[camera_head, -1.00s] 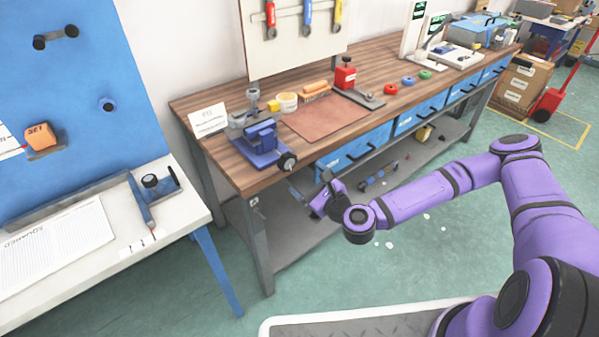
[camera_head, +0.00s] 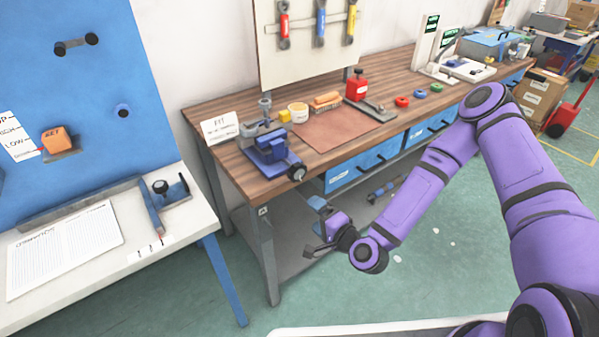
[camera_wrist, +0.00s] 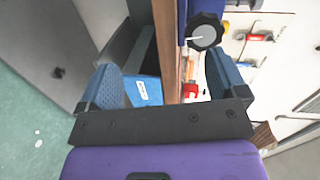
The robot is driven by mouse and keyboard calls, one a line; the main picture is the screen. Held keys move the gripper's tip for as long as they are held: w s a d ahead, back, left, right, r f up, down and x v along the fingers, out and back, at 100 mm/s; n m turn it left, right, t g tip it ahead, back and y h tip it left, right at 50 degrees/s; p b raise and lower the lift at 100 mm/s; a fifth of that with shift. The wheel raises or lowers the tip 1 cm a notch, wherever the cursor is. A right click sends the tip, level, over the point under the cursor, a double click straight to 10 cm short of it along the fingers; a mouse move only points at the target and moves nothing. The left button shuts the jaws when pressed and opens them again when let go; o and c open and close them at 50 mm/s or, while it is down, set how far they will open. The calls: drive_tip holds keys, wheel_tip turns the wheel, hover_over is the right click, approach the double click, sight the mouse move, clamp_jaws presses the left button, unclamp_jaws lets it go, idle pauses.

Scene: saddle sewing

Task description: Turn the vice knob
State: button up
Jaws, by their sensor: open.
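The blue vice (camera_head: 268,150) sits at the near left end of the wooden workbench. Its round black knob (camera_head: 297,172) faces out past the bench's front edge. In the wrist view the knob (camera_wrist: 206,31) shows beyond my right finger, near the top, with a pale handle mark on it. My gripper (camera_head: 312,228) is below and in front of the knob, beside the bench's front, apart from it. In the wrist view my gripper (camera_wrist: 165,85) has its two blue-padded fingers spread wide with nothing held; the bench edge shows between them.
The wooden workbench (camera_head: 220,165) carries a brown mat (camera_head: 345,130), a red block (camera_head: 357,88), and coloured rings. Blue drawers (camera_head: 350,172) lie under its top. A white table (camera_head: 140,250) with a blue panel stands at left. Green floor is open between them.

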drive_tip(key=n, duration=0.4)
drive_tip(key=n+t, duration=0.2)
drive_tip(key=n, duration=1)
approach(300, 172)
drive_tip(key=x, duration=1)
drive_tip(key=shift+w+a, duration=0.3)
drive_tip(key=c, duration=0.9)
